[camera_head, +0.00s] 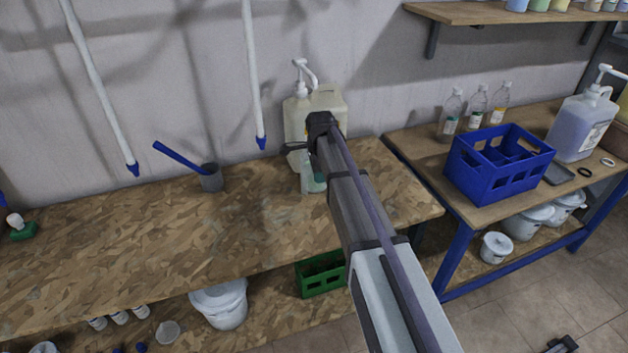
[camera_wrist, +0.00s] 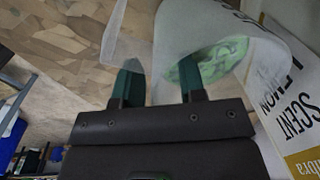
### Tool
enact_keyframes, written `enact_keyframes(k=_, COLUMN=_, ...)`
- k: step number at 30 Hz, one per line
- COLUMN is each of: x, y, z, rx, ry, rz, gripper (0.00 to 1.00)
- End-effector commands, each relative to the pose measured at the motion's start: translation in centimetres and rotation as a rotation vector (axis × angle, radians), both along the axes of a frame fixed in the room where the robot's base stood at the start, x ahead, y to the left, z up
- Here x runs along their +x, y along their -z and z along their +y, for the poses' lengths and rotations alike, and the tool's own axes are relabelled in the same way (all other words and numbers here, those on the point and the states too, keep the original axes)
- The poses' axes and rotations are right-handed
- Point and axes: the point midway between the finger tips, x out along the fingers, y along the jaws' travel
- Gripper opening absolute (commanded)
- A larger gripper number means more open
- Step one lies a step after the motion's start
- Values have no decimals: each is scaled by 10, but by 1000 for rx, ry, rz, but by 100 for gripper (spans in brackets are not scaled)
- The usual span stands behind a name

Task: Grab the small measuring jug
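The small measuring jug (camera_head: 312,182) is clear and pale, standing on the wood-chip bench against the front of a large pump canister (camera_head: 300,115). In the wrist view the jug (camera_wrist: 205,25) looks translucent and fills the area ahead of my gripper. My gripper (camera_wrist: 160,80) has two dark green fingers, clearly apart, with part of the see-through jug showing around and between them. I see no clear closing contact. In the head view my gripper (camera_head: 320,172) reaches down at the jug, and my arm hides part of it. A green patch shows through the jug.
The canister's "Lemon scent" label (camera_wrist: 290,110) is close at the right in the wrist view. A grey cup with a blue-handled tool (camera_head: 211,178) stands left on the bench. A blue crate (camera_head: 500,175) sits on the right table. The bench between cup and jug is clear.

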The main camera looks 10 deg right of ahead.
Motion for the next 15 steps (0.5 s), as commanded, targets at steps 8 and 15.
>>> enact_keyframes(k=8, x=0, y=-1, z=0, rx=0, ry=0, rz=0, gripper=15)
enact_keyframes(k=15, x=0, y=-1, z=0, rx=0, ry=0, rz=0, gripper=0)
